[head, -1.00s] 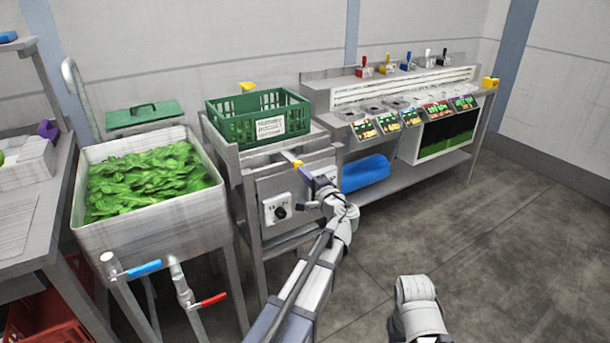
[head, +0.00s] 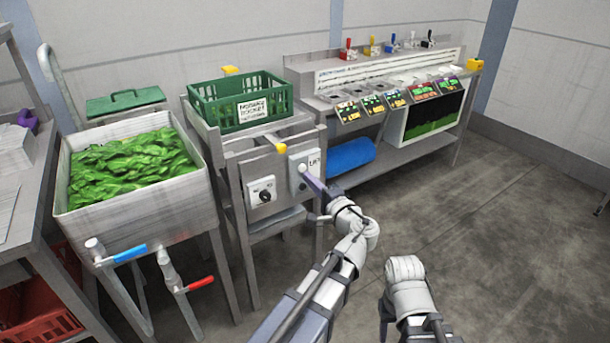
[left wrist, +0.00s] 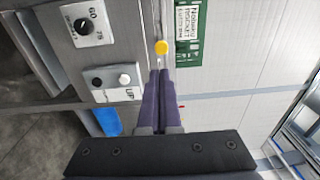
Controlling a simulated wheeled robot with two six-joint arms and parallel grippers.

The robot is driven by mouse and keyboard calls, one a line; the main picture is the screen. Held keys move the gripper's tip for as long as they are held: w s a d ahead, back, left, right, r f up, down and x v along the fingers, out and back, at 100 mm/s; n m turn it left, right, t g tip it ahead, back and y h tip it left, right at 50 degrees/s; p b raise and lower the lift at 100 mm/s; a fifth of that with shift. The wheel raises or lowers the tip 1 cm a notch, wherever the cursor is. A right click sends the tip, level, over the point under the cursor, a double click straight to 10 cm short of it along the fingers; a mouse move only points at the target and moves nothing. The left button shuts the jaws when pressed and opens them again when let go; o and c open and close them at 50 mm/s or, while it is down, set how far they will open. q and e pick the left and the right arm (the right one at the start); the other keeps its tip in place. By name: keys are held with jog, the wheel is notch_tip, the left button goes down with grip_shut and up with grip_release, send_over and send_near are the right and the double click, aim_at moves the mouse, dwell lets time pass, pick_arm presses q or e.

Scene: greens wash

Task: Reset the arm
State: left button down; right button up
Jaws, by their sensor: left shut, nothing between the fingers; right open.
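My left gripper (head: 304,169) is in front of the steel stand's control panel, in the middle of the head view. Its dark fingers (left wrist: 160,72) are together with nothing between them. In the left wrist view their tips lie just short of a yellow knob (left wrist: 161,47), with a small gap in the picture. The same knob (head: 280,148) shows up and left of the fingertips in the head view. A button plate (left wrist: 110,82) marked UP is beside the fingers. My right arm shows at the bottom of the head view, but its gripper is not visible.
A green crate (head: 205,107) sits on the stand. A sink (head: 140,210) full of leafy greens is to its left. A bench with colored levers (head: 370,65) is at back right, with a blue roll (head: 350,155) below.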

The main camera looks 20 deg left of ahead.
pick_arm(q)
jog(key=shift+s, duration=0.1)
dwell(0.4)
jog(key=s+d+r+n+g+h+p, duration=0.1)
jog(key=s+d+n+g+h+p, duration=0.1)
jog(key=s+d+g+h+p, duration=0.4)
jog(key=s+d+r+n+g+h+p, duration=0.1)
jog(key=s+d+n+g+h+p, duration=0.1)
jog(key=s+d+g+h+p, duration=0.4)
jog(key=s+d+p, duration=0.4)
jog(key=s+p, duration=0.6)
jog(key=p, duration=0.3)
jog(key=shift+d+r+h, duration=0.15)
jog(key=shift+r+h, duration=0.15)
jog(key=shift+r, duration=0.1)
jog(key=shift+s, duration=0.1)
